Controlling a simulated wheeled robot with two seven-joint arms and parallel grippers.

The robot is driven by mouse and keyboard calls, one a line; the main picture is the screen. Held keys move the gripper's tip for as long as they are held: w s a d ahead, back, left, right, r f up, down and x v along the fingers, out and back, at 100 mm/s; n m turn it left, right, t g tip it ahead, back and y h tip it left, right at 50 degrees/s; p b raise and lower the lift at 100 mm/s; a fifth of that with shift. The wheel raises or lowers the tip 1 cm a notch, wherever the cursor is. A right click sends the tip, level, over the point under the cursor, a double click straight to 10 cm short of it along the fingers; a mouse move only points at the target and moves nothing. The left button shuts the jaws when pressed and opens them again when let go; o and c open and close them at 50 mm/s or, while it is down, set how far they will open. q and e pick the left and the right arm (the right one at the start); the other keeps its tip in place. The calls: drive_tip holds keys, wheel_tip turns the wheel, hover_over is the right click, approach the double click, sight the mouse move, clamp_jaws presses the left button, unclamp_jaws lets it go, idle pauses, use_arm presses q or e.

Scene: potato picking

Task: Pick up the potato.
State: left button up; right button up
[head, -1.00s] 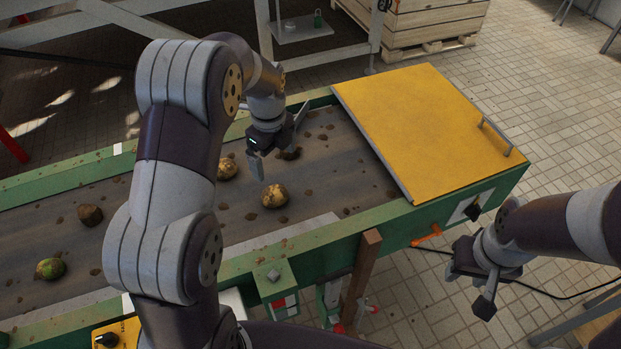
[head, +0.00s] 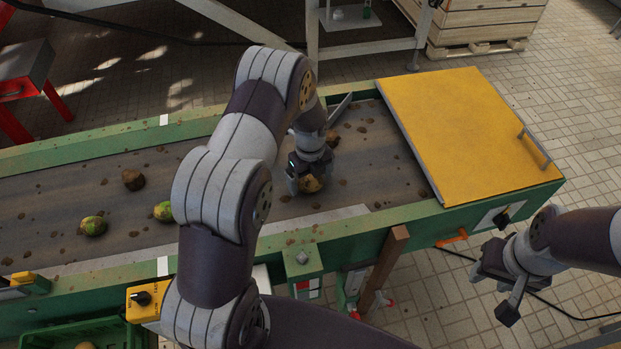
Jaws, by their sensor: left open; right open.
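A tan potato (head: 312,184) lies on the dark conveyor belt (head: 60,192), below the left gripper. My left gripper (head: 308,182) points down at it, open, with its fingers around or just above the potato; the gripper partly hides it, and I cannot tell whether they touch. Two greenish potatoes lie further left on the belt: one (head: 94,226) in full view, the other (head: 164,211) partly hidden by my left arm. My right gripper (head: 507,287) is open and empty, off the belt at the right, above the tiled floor.
A brown clod (head: 133,180) and small dirt crumbs lie on the belt. A yellow cover (head: 460,130) closes the belt's right end. Green side rails (head: 406,216) edge the belt. A green crate (head: 62,338) stands at lower left, and a wooden crate (head: 475,22) at the back.

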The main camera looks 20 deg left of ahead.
use_arm(q)
drive_tip(key=shift+s+r, duration=0.1)
drive_tip(key=c, duration=1.1)
drive_tip(key=shift+r, duration=0.1)
